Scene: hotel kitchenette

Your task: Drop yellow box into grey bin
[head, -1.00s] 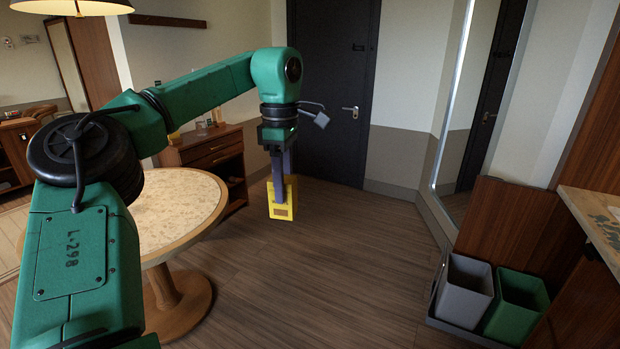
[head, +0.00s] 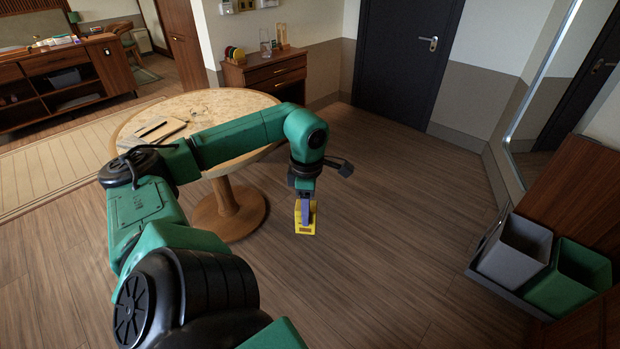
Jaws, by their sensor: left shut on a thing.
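My left gripper (head: 304,205) points down and is shut on the yellow box (head: 305,228). It holds the box above the wooden floor, to the right of the round table. The grey bin (head: 512,262) stands at the right, well apart from the box, with its open top facing up. My right gripper is out of view.
A green bin (head: 572,280) stands right beside the grey bin, both in a dark tray (head: 490,278) against a wooden panel. The floor (head: 410,220) between box and bins is clear.

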